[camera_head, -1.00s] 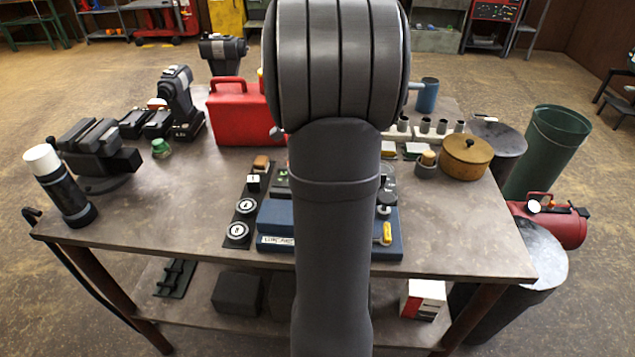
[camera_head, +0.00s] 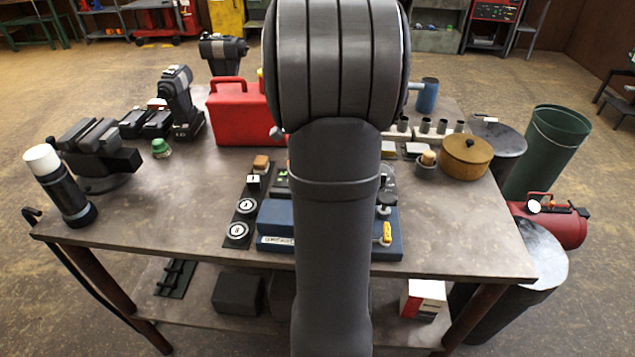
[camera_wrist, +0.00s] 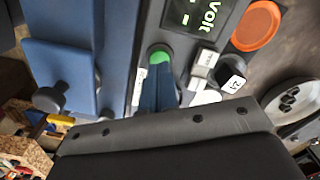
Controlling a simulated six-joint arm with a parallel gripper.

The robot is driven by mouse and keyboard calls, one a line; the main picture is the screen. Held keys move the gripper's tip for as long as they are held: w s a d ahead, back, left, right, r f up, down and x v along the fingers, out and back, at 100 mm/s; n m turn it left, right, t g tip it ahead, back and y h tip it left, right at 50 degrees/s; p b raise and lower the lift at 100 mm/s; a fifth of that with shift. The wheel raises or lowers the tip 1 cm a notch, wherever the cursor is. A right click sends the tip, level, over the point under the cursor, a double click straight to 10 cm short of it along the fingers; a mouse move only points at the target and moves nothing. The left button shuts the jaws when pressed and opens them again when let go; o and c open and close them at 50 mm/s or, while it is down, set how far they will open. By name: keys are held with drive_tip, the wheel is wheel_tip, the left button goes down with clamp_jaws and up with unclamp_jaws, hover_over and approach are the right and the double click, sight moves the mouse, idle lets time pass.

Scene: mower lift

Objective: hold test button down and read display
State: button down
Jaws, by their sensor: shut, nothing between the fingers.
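In the wrist view, the fingers of my gripper (camera_wrist: 157,84) are blue, shut and empty. Their tips are at the green button (camera_wrist: 159,56) on a grey panel and cover part of it. Whether the button is pressed in cannot be told. The dark display (camera_wrist: 205,12) beside it shows green lit characters, with "volt" readable; the frame edge cuts off the rest. In the head view, my arm hides the gripper and the button, and only a small green-lit part of the display (camera_head: 284,175) shows left of the arm.
White keys (camera_wrist: 205,62), a black block (camera_wrist: 232,72) and an orange disc (camera_wrist: 257,25) are near my fingers. A blue unit with a dark knob (camera_wrist: 50,98) stands to the left. A black strip with dials (camera_head: 240,215) and a red case (camera_head: 240,118) are on the table.

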drive_tip(key=shift+f, duration=1.1)
idle(1.6)
drive_tip(key=shift+r, duration=2.3)
wheel_tip(320, 180, up, 15)
drive_tip(key=shift+r, duration=0.2)
idle(0.6)
drive_tip(key=s+d, duration=0.4)
drive_tip(key=d, duration=1.2)
drive_tip(key=shift+d, duration=0.3)
